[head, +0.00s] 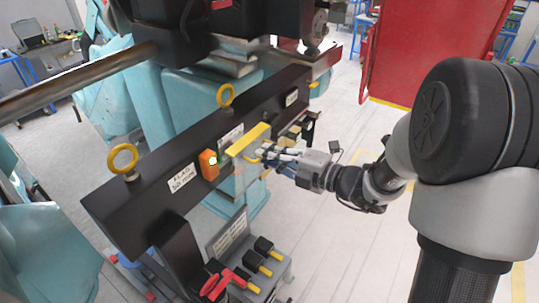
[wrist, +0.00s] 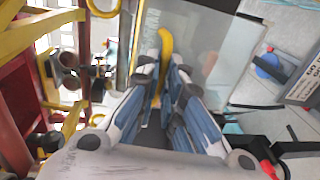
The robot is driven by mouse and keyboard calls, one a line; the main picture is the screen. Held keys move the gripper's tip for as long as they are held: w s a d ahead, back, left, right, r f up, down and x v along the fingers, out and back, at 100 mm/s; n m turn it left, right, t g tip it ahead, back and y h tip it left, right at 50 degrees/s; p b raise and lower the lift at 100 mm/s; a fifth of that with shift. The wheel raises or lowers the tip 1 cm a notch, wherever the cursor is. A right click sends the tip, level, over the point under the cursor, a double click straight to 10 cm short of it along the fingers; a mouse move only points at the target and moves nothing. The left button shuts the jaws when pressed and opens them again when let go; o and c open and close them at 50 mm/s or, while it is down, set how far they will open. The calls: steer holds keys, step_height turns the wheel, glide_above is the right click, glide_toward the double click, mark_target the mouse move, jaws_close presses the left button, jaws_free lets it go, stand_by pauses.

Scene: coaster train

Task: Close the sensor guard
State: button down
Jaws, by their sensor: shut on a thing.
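The sensor guard (head: 247,140) is a clear panel with a yellow top edge on the front of the black beam. It stands just right of the orange sensor (head: 208,164), which has a lit spot and is uncovered in the head view. In the wrist view the clear guard panel (wrist: 205,45) fills the upper middle, with a curved yellow handle (wrist: 165,42) at its left side. My gripper (head: 268,153) is at the guard from the right. Its fingers (wrist: 162,70) are shut on the yellow handle in the wrist view. The handle's lower end is hidden between the fingers.
The black beam (head: 150,190) carries yellow lifting eyes (head: 123,158) and white labels. Below it, a grey box (head: 262,270) holds black and yellow plugs and red clips. A red panel (head: 430,45) stands behind at the upper right. Floor right of the beam is clear.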

stand_by(0.6)
steer(key=shift+w+a+r+p, duration=0.25)
steer(key=shift+a+r+p, duration=0.15)
steer(key=shift+p, duration=0.25)
steer(key=shift+w+a+p, duration=0.25)
steer(key=shift+p, duration=0.05)
steer(key=c, duration=1.8)
jaws_free()
steer(key=shift+a, duration=0.1)
steer(key=shift+o, duration=0.2)
